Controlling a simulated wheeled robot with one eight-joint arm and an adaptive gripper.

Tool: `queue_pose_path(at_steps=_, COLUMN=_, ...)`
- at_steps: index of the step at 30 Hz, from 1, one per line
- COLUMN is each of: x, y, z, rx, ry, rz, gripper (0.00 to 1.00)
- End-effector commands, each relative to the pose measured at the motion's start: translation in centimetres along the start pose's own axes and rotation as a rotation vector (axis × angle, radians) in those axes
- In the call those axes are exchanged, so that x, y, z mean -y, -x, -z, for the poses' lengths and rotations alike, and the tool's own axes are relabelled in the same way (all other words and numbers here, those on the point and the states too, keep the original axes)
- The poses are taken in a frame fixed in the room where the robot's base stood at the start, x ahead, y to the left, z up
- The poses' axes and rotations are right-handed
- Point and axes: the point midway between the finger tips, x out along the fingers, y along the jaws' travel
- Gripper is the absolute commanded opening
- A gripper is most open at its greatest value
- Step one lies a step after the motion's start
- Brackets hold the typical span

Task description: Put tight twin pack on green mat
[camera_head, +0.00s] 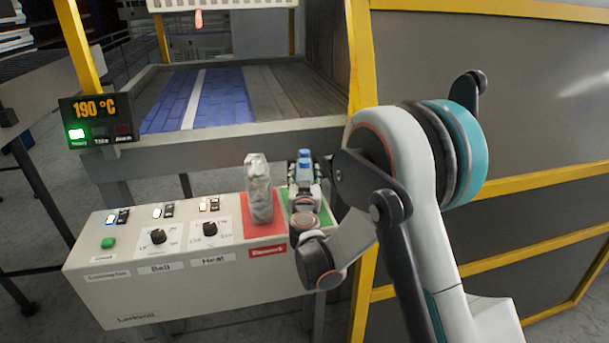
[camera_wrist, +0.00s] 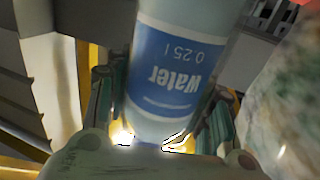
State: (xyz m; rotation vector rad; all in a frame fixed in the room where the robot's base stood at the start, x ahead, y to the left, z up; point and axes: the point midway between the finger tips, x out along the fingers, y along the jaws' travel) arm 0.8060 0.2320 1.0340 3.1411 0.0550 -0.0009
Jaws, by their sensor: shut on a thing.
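The twin pack (camera_head: 304,164), with blue labels, is between the fingers of my gripper (camera_head: 303,186), over the green mat (camera_head: 326,215). In the wrist view, a clear bottle of the pack (camera_wrist: 175,75) with a blue "Water 0.25 l" label fills the space between the two fingers of my gripper (camera_wrist: 160,112). The gripper is shut on it. My arm and gripper hide much of the green mat and the pack's lower part. I cannot tell whether the pack's base touches the mat.
A crinkled, loosely wrapped pack (camera_head: 260,188) stands on the red mat (camera_head: 252,232), close left of my gripper. It blurs large in the wrist view (camera_wrist: 288,105). The control box (camera_head: 190,285) has knobs and switches. A conveyor (camera_head: 190,100) lies behind; a yellow-framed panel (camera_head: 480,110) stands right.

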Motion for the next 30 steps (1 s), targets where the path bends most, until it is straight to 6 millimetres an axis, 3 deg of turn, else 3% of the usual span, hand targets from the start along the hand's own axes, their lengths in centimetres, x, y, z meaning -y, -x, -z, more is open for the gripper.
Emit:
queue_pose_path(at_steps=26, x=0.0, y=0.0, z=-1.1, rx=0.0, ry=0.0, rz=0.0, gripper=0.05)
queue_pose_path(at_steps=27, x=0.0, y=0.0, z=-1.1, rx=0.0, ry=0.0, rz=0.0, gripper=0.56)
queue_pose_path(at_steps=30, x=0.0, y=0.0, z=-1.1, rx=0.0, ry=0.0, rz=0.0, gripper=0.72)
